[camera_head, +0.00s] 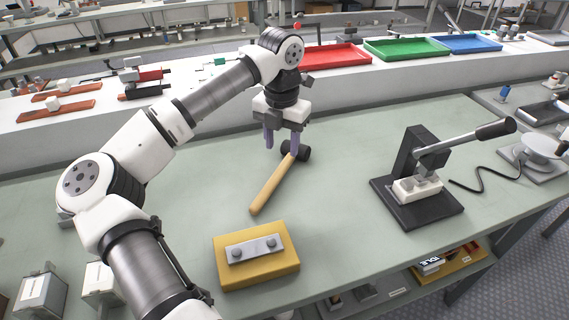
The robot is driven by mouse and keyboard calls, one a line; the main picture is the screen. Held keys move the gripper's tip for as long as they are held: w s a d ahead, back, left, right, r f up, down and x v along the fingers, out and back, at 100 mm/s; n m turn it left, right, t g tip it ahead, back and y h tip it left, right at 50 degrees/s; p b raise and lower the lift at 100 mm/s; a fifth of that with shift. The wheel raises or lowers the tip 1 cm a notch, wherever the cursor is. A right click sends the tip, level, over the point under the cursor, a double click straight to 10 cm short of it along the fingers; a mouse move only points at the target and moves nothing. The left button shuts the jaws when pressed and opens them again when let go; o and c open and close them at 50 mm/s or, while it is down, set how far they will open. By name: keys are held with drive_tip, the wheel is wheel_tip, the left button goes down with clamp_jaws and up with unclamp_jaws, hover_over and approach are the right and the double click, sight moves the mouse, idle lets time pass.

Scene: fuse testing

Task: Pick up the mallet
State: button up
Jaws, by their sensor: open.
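The mallet (272,184) lies on the green-grey bench top (345,215), with a tan wooden handle and a black head (298,150). The handle runs from the head down and to the left in the picture. My gripper (281,150) points down just over the head end, with its two purple fingers apart. The right finger overlaps the handle close to the head in this view, and the left finger is to the left of the mallet. I cannot tell whether either finger touches it. Nothing is seen between the fingers.
A yellow block (256,274) with a metal plate sits in front of the mallet. A black lever press (417,190) stands to the right. Red (336,56), green (406,49) and blue (465,44) trays sit on the raised shelf behind. The bench between mallet and press is clear.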

sight(284, 163)
drive_tip(key=shift+w+d+f+p, duration=0.15)
drive_tip(key=shift+f+p, duration=0.25)
drive_tip(key=shift+f, duration=1.2)
drive_tip(key=shift+w+d+f+p, duration=0.15)
drive_tip(key=shift+f+p, duration=0.25)
drive_tip(key=shift+f, duration=1.2)
clamp_jaws()
